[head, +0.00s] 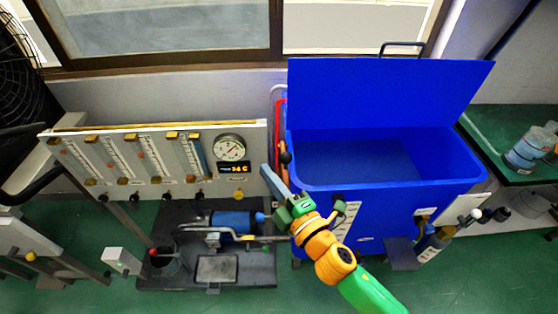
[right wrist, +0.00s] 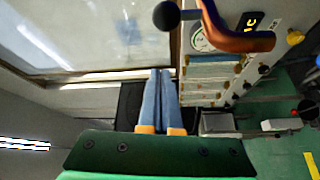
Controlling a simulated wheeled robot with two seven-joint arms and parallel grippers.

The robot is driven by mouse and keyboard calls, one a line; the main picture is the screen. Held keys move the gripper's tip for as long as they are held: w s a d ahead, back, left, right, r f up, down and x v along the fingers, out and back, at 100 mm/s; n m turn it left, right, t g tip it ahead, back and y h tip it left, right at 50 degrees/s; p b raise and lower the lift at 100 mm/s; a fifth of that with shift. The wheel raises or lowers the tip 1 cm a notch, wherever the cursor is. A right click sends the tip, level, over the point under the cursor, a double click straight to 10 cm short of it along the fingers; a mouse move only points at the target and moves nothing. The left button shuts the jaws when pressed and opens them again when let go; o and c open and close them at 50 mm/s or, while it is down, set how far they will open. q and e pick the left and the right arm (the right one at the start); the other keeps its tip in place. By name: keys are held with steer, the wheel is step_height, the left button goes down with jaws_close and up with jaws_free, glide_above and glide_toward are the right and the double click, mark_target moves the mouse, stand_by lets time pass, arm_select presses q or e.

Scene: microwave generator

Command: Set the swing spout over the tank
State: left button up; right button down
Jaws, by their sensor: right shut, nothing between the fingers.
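The blue tank (head: 390,208) stands right of centre in the head view with its lid (head: 385,95) raised. The swing spout shows in the right wrist view as an orange-brown pipe (right wrist: 238,36) with a black ball knob (right wrist: 166,15). My right gripper (head: 268,174) is shut and empty, just left of the tank's front left corner. Its fingertips (right wrist: 160,73) are close to the knob but appear apart from it. My left gripper is not in view.
A panel with flow tubes and a round gauge (head: 230,148) stands left of the tank. A blue pump (head: 232,222) sits on a dark base below it. A green bench (head: 500,130) is at the right. A window (head: 160,30) is behind.

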mark_target(283, 178)
steer(key=w, duration=0.1)
steer(key=w+d, duration=0.2)
steer(key=shift+w+d+f+p, duration=0.1)
steer(key=shift+w+f+p, duration=0.15)
steer(key=shift+f+p, duration=0.05)
stand_by(0.3)
steer(key=shift+d+n+g+y, duration=0.3)
steer(key=shift+d+n+y, duration=0.1)
steer(key=shift+d+y, duration=0.15)
